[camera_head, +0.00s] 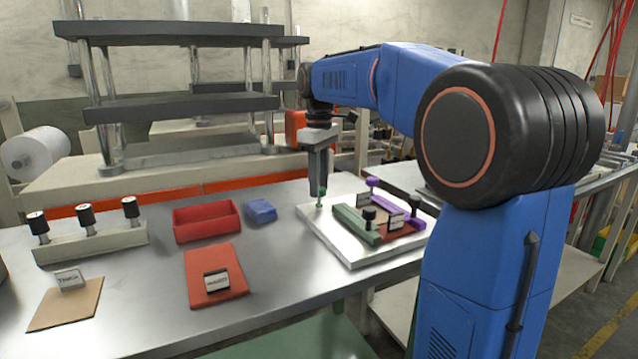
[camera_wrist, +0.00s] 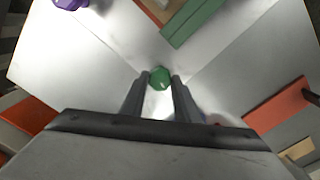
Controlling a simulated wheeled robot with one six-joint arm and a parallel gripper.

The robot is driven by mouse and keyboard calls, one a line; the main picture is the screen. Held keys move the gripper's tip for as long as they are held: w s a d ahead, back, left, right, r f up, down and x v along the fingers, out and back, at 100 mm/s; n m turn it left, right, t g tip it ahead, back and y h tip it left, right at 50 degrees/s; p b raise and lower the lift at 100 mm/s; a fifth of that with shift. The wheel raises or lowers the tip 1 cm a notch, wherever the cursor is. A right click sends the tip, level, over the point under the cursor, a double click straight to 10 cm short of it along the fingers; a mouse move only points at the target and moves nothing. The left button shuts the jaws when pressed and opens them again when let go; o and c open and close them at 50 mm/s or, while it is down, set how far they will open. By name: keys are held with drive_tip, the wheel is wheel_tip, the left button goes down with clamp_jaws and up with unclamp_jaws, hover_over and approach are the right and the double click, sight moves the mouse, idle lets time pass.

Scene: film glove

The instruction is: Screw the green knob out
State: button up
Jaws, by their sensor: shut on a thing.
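A green knob (camera_head: 321,192) stands on a thin stem at the back left corner of a white plate (camera_head: 352,250). In the wrist view the green knob (camera_wrist: 159,77) sits between my fingertips. My gripper (camera_head: 319,178) points straight down over that corner and is shut on the knob; it also shows in the wrist view (camera_wrist: 160,84). The lower end of the stem appears to meet the plate; its thread cannot be seen.
On the plate lie a green bar (camera_head: 356,225), purple clamps (camera_head: 415,202) and black knobs (camera_head: 369,214). A red tray (camera_head: 206,220) and blue block (camera_head: 261,211) stand left of it. A grey press (camera_head: 180,105) rises behind.

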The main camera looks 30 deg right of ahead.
drive_tip(key=shift+n, duration=1.5)
drive_tip(key=o, duration=1.1)
drive_tip(key=shift+c, duration=0.2)
drive_tip(key=shift+r, duration=0.1)
wheel_tip(320, 180, up, 17)
